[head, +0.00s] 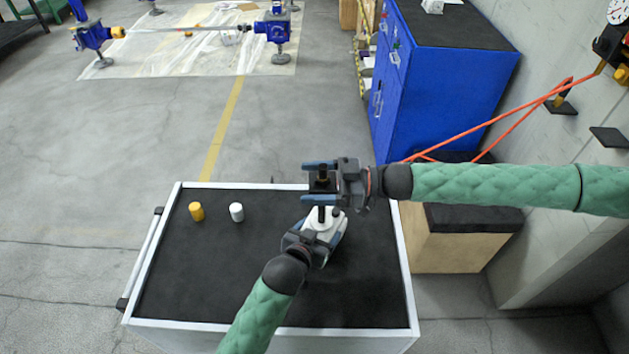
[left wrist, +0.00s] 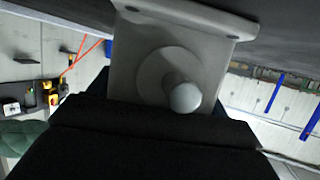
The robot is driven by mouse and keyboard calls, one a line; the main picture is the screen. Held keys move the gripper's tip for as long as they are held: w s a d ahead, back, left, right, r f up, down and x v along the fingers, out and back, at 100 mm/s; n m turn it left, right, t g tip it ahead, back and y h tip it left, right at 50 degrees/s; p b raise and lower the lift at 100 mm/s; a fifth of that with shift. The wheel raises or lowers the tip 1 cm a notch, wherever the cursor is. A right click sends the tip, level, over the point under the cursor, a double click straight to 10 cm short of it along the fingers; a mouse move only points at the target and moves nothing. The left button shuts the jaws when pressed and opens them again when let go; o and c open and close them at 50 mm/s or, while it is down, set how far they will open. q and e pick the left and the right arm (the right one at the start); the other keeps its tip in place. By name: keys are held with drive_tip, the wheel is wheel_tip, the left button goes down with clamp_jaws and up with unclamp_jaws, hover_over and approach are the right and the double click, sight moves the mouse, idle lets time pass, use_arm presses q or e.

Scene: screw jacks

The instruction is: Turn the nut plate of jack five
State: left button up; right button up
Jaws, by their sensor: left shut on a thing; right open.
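A white screw jack (head: 326,222) stands on the black top of the cart in the head view. My left gripper (head: 318,240) is shut on its housing from the near side. In the left wrist view the grey-white housing (left wrist: 130,60) fills the top middle, with a flange, a round boss and a stub shaft (left wrist: 184,97). A dark nut plate (head: 321,185) with a brownish centre sits above the jack. My right gripper (head: 320,181) is open, with one blue-tipped finger on the far side of the plate and one on the near side. Whether they touch it cannot be told.
A yellow cylinder (head: 196,211) and a white cylinder (head: 237,212) stand on the left of the cart top (head: 190,280). A blue cabinet (head: 450,80) and a wooden box (head: 455,250) are beyond and right. Orange straps (head: 490,124) hang near my right arm.

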drive_tip(key=c, duration=1)
use_arm(q)
drive_tip(key=shift+d, duration=0.1)
use_arm(e)
drive_tip(key=shift+w+a+m+t+h, duration=0.1)
drive_tip(key=shift+m+t+h, duration=0.1)
drive_tip(key=shift+m+t, duration=1)
drive_tip(key=shift+w+a+m+t+h, duration=0.15)
drive_tip(key=shift+m+t, duration=0.55)
drive_tip(key=shift+t, duration=1)
drive_tip(key=shift+d+r+m+t+h, duration=0.1)
drive_tip(key=shift+m+t+h, duration=0.65)
drive_tip(key=shift+m+t, duration=0.9)
use_arm(q)
drive_tip(key=shift+f, duration=0.1)
use_arm(e)
drive_tip(key=shift+w+d+m+t+h, duration=0.1)
drive_tip(key=shift+m+t+h, duration=0.4)
drive_tip(key=shift+t, duration=0.45)
drive_tip(key=shift+w+d+m+t+h, duration=0.1)
drive_tip(key=shift+m+t+h, duration=0.25)
drive_tip(key=shift+t+h, duration=0.4)
drive_tip(key=shift+w+d+m+t+h, duration=0.15)
drive_tip(key=shift+m+t+h, duration=0.15)
drive_tip(key=shift+t, duration=0.15)
drive_tip(key=o, duration=1)
drive_tip(key=shift+d, duration=0.1)
